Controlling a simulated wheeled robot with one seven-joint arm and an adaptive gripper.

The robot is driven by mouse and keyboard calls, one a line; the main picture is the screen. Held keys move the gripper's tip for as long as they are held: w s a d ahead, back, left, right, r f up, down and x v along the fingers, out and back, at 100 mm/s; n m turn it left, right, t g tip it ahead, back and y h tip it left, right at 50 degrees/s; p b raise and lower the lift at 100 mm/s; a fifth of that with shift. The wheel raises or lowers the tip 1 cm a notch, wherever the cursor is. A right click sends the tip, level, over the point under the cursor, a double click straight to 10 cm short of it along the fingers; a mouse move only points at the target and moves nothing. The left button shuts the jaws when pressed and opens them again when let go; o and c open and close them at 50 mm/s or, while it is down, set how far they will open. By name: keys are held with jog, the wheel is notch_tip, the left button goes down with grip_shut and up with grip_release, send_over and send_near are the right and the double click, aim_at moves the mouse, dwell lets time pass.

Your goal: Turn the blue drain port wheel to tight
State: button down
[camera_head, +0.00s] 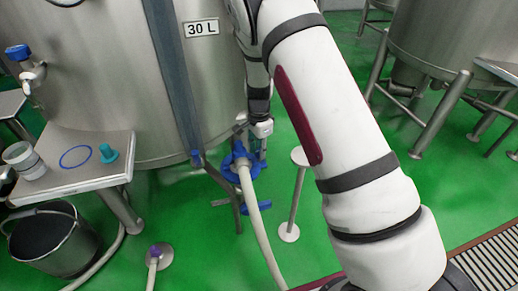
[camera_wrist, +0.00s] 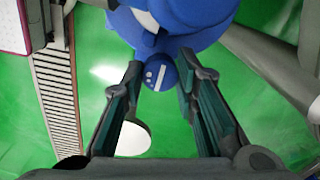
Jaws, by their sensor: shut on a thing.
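The blue drain port wheel (camera_head: 232,162) sits low on the front of the steel tank marked 30 L, with a pale hose (camera_head: 259,220) running down from beside it. My gripper (camera_head: 262,146) reaches down to the wheel's right side. In the wrist view, the blue wheel (camera_wrist: 195,18) fills the top middle, and a rounded blue knob (camera_wrist: 158,74) with white marks sits between my fingertips. My gripper (camera_wrist: 160,76) is shut on this blue part, its fingers held apart by it. The wheel's far side is cut off in the wrist view.
A steel shelf (camera_head: 120,148) at left holds a white cup (camera_head: 29,165), a blue ring (camera_head: 62,163) and a teal plug (camera_head: 108,153). A dark bucket (camera_head: 75,247) stands below. Another blue handle (camera_head: 263,206) shows beneath the wheel.

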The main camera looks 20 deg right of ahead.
jog(key=c, duration=1.3)
grip_release()
jog(key=shift+r, duration=6.05)
